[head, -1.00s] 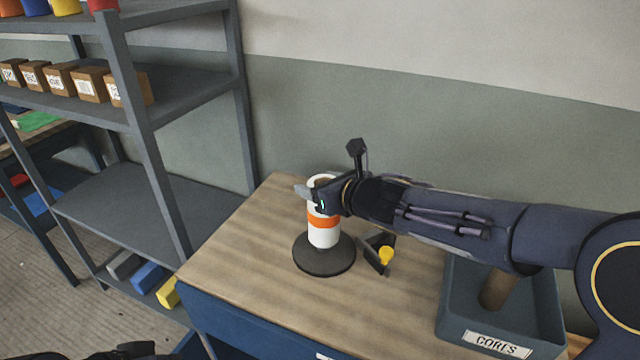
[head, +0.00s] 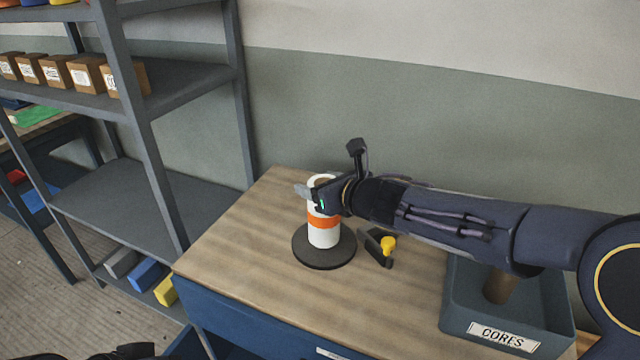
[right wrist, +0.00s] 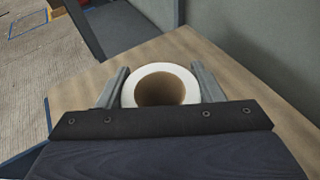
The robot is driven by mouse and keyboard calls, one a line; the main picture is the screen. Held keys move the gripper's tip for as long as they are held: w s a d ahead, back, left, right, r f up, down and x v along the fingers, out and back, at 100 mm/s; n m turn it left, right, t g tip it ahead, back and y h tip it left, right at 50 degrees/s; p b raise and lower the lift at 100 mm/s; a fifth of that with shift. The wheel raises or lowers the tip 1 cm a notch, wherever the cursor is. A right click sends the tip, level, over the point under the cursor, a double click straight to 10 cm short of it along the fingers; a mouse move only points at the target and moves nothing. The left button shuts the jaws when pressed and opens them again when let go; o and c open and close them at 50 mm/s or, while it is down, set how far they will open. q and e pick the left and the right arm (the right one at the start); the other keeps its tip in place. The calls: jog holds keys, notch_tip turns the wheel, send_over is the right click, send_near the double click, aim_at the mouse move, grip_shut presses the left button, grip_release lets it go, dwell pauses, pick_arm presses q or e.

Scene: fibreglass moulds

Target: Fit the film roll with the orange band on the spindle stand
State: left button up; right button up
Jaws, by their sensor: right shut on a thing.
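The film roll (head: 323,236), white with an orange band, is upright over the dark round base of the spindle stand (head: 343,257). Its lower end looks at or just above the base. In the right wrist view the roll's end (right wrist: 183,73) shows as a white ring around a brown core; no post tip shows in the hole, so I cannot tell how far the spindle is inside. My right gripper (head: 318,196) is shut on the roll's upper part, above the band, with one finger on each side.
A dark bracket with a yellow knob (head: 388,245) sits right of the stand. A grey bin labelled CORES (head: 458,318) holds a brown core (head: 499,285) under my right arm. Grey shelving (head: 150,130) with small boxes stands left. The wooden tabletop (head: 235,255) is clear at left.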

jog(key=shift+f, duration=0.15)
jog(key=o, duration=1.4)
jog(key=shift+c, duration=0.2)
jog(key=o, duration=0.4)
jog(key=p+v, duration=0.1)
jog(key=v, duration=0.7)
